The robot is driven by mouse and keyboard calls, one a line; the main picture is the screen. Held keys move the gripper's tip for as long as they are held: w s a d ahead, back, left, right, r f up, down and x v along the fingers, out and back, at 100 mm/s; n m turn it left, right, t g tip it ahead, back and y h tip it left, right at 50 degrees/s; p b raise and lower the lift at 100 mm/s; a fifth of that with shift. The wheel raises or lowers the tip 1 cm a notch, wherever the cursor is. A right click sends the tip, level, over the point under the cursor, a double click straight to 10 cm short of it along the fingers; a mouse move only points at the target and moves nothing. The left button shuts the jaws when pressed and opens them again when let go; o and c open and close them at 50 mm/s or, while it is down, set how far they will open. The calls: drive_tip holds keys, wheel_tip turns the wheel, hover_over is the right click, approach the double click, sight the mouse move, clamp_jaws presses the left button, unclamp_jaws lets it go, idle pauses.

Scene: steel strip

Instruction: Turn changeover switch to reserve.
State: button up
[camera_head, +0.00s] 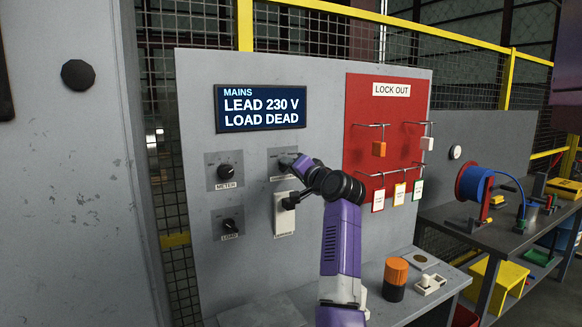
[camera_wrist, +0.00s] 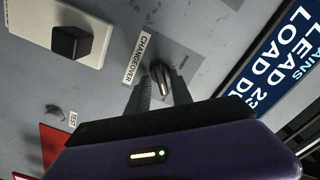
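The changeover switch is a dark knob (camera_wrist: 161,78) on a grey plate, beside a label reading CHANGEOVER (camera_wrist: 140,60) in the wrist view. My gripper (camera_wrist: 163,86) has its two fingers on either side of the knob. Small gaps seem to show between fingers and knob, so it looks open around it; contact is not clear. In the head view my gripper (camera_head: 289,163) covers most of the switch plate (camera_head: 273,157), hiding the knob. The display (camera_head: 261,109) reads MAINS, LEAD 230 V, LOAD DEAD.
Left of the switch are the METER knob (camera_head: 224,172) and LOAD knob (camera_head: 229,224). A red lock-out board (camera_head: 360,150) with hooks and tags is to the right. An orange-topped cylinder (camera_head: 396,272) stands on the bench.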

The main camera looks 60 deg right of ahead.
drive_tip(key=shift+r, duration=0.1)
drive_tip(key=shift+b+v, duration=1.05)
drive_tip(key=shift+v, duration=2.85)
drive_tip(key=shift+d, duration=0.1)
